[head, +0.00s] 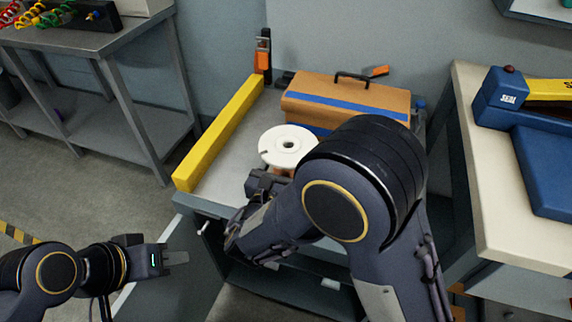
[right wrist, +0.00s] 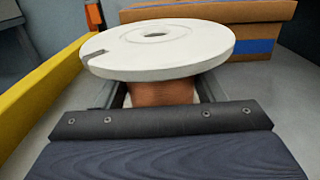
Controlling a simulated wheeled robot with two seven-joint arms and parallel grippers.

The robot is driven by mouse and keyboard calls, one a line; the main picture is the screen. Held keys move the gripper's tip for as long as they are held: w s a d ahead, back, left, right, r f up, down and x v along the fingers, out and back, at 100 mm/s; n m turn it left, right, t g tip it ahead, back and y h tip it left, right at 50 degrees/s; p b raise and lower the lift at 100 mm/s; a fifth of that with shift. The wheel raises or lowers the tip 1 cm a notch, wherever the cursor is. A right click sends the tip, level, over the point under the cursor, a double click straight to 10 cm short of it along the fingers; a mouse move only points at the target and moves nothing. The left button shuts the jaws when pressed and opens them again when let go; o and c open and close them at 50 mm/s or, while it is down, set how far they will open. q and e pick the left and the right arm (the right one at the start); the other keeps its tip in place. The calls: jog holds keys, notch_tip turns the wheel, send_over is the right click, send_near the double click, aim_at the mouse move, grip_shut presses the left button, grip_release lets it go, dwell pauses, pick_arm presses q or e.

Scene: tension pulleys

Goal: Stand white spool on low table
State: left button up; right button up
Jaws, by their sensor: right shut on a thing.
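The white spool (head: 289,147) is upright over the grey low table (head: 222,187), its round white flange with a centre hole facing up. In the right wrist view the white spool (right wrist: 157,48) shows a copper-brown core under the flange. My right gripper (head: 281,174) is shut on that core, just below the top flange. The spool's lower end is mostly hidden by the gripper, so I cannot tell whether it touches the table. My left gripper (head: 176,258) is empty, left of and apart from the low table; I cannot tell its opening.
A yellow bar (head: 218,132) runs along the low table's left edge. An orange-brown case (head: 345,98) with a blue stripe stands at the back. A metal bench (head: 90,40) is at left, and a cream worktop (head: 480,150) with a blue sealing machine (head: 500,98) at right.

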jog(key=shift+f, duration=0.15)
jog(key=o, duration=1.5)
jog(key=shift+c, duration=0.2)
jog(key=shift+r, duration=0.2)
jog(key=p+v, duration=0.1)
jog(key=v, duration=1.1)
